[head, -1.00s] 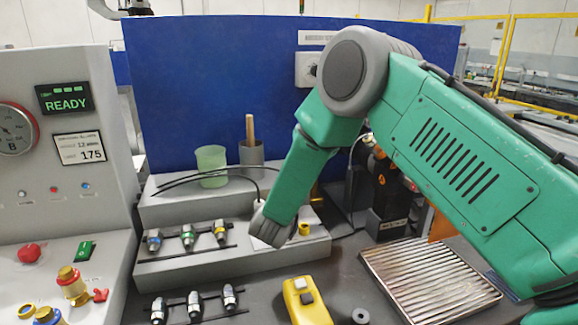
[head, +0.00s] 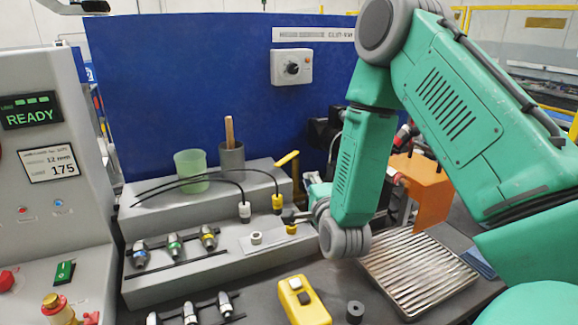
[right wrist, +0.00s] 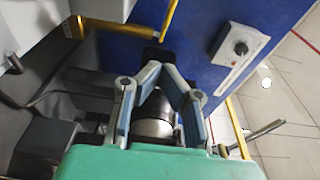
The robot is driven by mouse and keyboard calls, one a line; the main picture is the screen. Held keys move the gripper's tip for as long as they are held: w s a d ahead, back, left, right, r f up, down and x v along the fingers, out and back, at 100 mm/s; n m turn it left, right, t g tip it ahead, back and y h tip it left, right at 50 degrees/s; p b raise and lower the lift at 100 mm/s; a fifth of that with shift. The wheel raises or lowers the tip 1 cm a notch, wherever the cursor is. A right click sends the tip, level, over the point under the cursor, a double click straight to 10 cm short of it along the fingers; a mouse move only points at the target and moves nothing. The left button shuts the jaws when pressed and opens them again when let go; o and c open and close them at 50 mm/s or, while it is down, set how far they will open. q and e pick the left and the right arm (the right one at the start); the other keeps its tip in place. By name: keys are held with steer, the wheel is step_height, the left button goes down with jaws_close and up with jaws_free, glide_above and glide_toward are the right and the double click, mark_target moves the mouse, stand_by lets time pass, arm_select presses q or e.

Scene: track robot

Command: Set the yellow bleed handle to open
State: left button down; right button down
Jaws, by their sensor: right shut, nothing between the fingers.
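The yellow bleed handle (head: 287,159) is a short bar, sloping up to the right in the head view, in front of the blue panel. In the right wrist view a slanted yellow bar (right wrist: 171,18) beyond the fingertips looks like the same handle. My right gripper (head: 293,217) is partly hidden behind its own wrist, low over the grey step and below the handle. In the right wrist view its fingers (right wrist: 158,68) come together, shut and empty, apart from the yellow bar. My left gripper is not in view.
A knob box (head: 291,68) is on the blue panel (head: 190,80). Black cables with white and yellow connectors (head: 278,203) lie on the grey step beside my right gripper. A green cup (head: 191,170) stands further left. A ribbed tray (head: 420,275) and yellow pendant (head: 304,300) lie in front.

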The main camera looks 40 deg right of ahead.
mark_target(287, 159)
steer(key=w, duration=0.8)
steer(key=shift+d+p, duration=0.45)
steer(key=shift+w, duration=0.1)
